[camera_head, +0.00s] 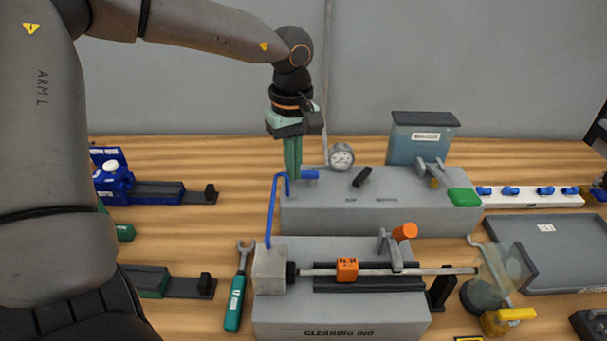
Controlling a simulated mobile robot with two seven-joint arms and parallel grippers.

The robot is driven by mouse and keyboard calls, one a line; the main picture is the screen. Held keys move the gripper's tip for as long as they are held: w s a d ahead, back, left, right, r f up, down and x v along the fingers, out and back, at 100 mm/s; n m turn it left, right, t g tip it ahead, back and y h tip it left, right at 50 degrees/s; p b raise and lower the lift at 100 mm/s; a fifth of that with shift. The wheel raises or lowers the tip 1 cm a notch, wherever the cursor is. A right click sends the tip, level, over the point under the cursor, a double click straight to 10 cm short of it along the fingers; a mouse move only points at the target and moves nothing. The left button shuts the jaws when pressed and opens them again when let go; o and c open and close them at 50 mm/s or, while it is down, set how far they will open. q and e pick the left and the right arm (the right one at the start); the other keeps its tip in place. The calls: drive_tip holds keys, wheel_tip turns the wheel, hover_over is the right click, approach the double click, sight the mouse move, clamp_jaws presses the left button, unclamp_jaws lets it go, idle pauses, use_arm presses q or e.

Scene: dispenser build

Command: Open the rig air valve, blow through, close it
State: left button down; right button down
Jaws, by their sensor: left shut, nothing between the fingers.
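The rig is a grey box (340,215) with a round pressure gauge (341,156) on a pipe at its back. A small blue lever (311,175) sits at its back left and looks like the air valve's handle. A black lever (362,176) stands tilted to its right. My left gripper (292,174) points straight down with its green fingers shut and empty. Its tips are just left of the blue lever, above the top of the bent blue tube (271,212). I cannot tell whether they touch either. My right gripper is out of view.
A lettered grey fixture (340,317) stands in front, with a rod and an orange block (347,269). A green-handled wrench (235,303) lies left of it. A grey-blue tank (421,143) stands behind the rig. A grey tray (555,282) is at right.

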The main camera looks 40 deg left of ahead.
sight(303, 178)
use_arm(q)
drive_tip(key=shift+f+b, duration=1.1)
drive_tip(key=shift+f, duration=0.3)
drive_tip(key=shift+w+a, duration=0.1)
